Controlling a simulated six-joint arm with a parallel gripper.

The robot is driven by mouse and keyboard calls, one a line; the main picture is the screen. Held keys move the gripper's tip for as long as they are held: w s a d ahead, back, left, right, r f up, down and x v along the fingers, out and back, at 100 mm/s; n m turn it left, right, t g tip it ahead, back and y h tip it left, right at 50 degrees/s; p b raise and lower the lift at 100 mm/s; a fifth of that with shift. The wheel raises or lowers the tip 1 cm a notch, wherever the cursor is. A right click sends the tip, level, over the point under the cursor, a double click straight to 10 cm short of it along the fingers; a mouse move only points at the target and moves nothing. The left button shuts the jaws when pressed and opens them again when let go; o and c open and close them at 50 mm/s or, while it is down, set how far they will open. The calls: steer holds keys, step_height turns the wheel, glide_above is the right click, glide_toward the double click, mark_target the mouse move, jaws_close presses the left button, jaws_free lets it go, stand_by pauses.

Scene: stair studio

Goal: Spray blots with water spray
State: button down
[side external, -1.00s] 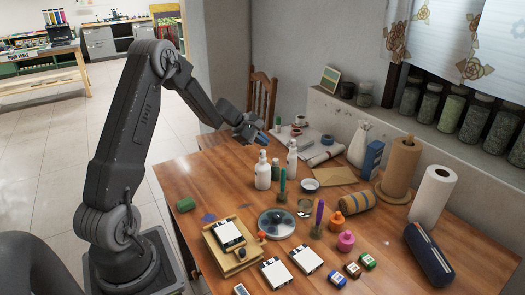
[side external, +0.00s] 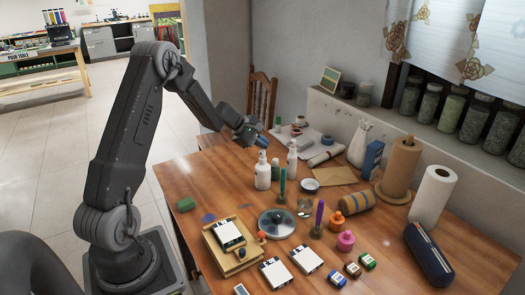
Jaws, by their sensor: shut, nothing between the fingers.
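Two white bottles stand upright on the wooden table: a front one (side external: 262,175) and one a little behind and to its right (side external: 292,160). Both have narrow tops; I cannot tell for sure which is the water spray. My gripper (side external: 261,141) is above the back of the table, just behind the front white bottle in the picture. It is small and partly hidden here, looks shut, and holds nothing that I can see.
A wooden frame with a white card (side external: 228,235), a round grey dish (side external: 276,223), green (side external: 283,180) and purple (side external: 319,215) upright tools and small paint bottles (side external: 346,240) crowd the table. Paper rolls (side external: 433,195) stand at right.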

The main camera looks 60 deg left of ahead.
mark_target(262, 151)
steer(key=shift+f, duration=0.45)
stand_by(0.3)
steer(key=shift+r, duration=0.95)
step_height(262, 151, up, 6)
stand_by(0.4)
stand_by(2.4)
steer(key=shift+f, duration=3)
